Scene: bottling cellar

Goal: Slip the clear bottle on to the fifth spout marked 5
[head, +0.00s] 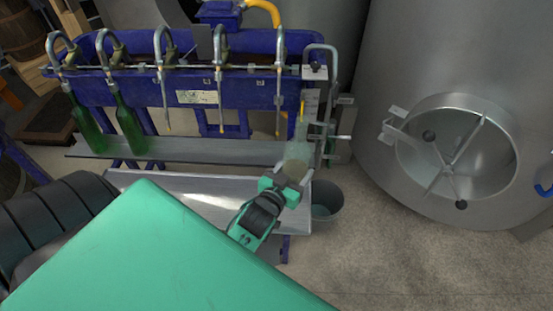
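The clear bottle (298,150) is pale and see-through. It stands nearly upright with a slight lean, its neck in front of the right end of the filler. My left gripper (284,184) is around its lower part and appears shut on it; the fingers partly hide the base. The fifth spout (280,92) hangs down just left of the bottle's neck, and its tip appears beside the neck, not inside it. A mark 5 is too small to read. My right gripper is not in view.
Two green bottles (88,130) (129,126) stand under the first two spouts; the third (164,90) and fourth (221,90) are empty. A metal shelf (200,150) runs below. A grey bucket (325,203) and big steel tank (380,60) are at right.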

